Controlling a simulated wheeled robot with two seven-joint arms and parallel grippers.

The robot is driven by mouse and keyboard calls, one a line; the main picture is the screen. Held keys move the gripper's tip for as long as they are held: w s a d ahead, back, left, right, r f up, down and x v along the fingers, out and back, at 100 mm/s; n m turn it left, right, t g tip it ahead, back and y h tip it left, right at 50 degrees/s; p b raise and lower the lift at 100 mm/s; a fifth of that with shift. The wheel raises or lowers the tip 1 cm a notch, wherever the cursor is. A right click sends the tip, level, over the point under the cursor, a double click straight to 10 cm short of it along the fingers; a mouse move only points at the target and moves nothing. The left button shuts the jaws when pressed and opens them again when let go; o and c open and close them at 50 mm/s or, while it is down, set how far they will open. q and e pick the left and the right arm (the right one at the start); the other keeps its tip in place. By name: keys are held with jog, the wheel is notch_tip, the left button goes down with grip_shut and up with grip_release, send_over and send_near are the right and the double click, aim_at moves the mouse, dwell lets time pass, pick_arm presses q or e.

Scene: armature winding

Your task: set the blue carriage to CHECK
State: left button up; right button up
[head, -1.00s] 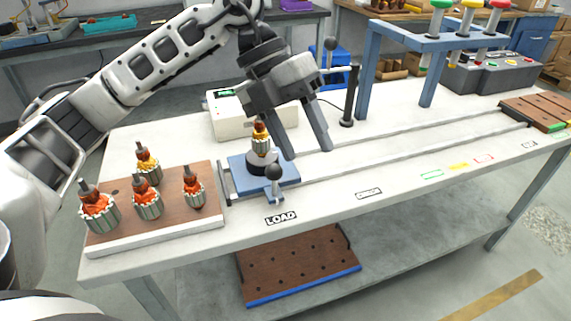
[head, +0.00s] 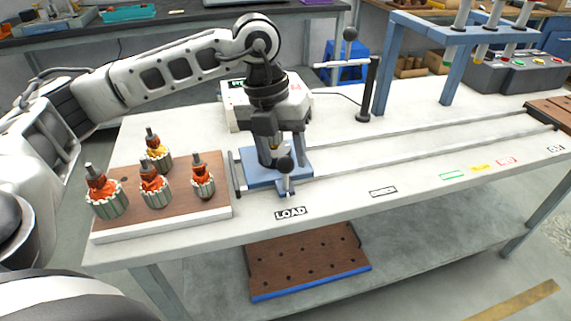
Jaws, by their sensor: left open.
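The blue carriage (head: 257,179) sits at the left end of the rails, behind the LOAD label (head: 291,213). A lever with a black ball knob (head: 285,165) stands at its front edge. The CHECK label (head: 383,192) lies farther right along the table front. My left gripper (head: 281,152) points down over the carriage, open, with its fingers around or just behind the knob and near the armature seated there. That armature is mostly hidden by the gripper, and I cannot tell whether the fingers touch anything. My right gripper is out of view.
A brown board (head: 130,214) with several copper-wound armatures stands left of the carriage. A pale box (head: 233,108) and a black post (head: 368,90) with a crossbar stand behind. The rails (head: 420,156) run clear rightward, past a blue frame (head: 385,70).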

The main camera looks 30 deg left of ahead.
pick_arm(q)
jog(key=shift+d+f, duration=0.15)
jog(key=shift+f, duration=0.6)
jog(key=shift+d+f, duration=0.15)
jog(key=shift+f, duration=0.55)
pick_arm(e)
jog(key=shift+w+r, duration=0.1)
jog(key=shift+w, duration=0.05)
pick_arm(q)
jog(key=shift+c, duration=0.3)
grip_shut()
jog(key=shift+w, duration=0.1)
